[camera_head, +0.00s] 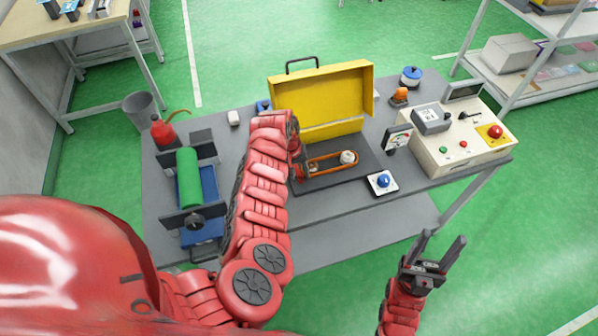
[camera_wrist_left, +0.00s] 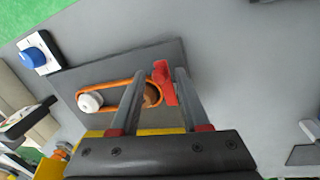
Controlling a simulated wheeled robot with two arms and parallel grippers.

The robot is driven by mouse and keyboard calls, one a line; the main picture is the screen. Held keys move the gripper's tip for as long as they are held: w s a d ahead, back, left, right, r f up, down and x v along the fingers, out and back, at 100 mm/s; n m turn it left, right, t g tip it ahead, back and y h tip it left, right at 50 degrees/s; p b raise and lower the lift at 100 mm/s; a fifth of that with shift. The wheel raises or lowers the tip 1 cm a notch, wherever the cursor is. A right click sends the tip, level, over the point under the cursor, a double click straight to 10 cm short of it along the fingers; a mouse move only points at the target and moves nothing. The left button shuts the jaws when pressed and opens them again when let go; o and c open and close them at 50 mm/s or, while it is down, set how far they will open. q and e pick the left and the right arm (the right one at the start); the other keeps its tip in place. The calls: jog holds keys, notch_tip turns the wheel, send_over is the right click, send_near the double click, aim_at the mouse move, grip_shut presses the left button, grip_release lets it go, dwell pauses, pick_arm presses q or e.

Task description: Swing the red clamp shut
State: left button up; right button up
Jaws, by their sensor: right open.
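The red clamp (camera_wrist_left: 165,84) shows in the left wrist view beside the end of an orange belt loop (camera_wrist_left: 122,90) on a dark plate. My left gripper (camera_wrist_left: 160,76) is open, with its two grey fingers on either side of the clamp in that view. I cannot tell whether they touch it. In the head view my left arm reaches down to the left end of the belt (camera_head: 333,160), and the arm hides most of the clamp and of my left gripper (camera_head: 299,172). My right gripper (camera_head: 444,237) is open and empty in front of the table's right part.
A yellow case (camera_head: 320,98) stands behind the plate. A white pulley (camera_head: 347,157) sits inside the belt. A blue-button box (camera_head: 382,182) and a control console (camera_head: 456,142) stand to the right. A green roller (camera_head: 188,177) is at left.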

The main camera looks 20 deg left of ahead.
pick_arm(q)
grip_shut()
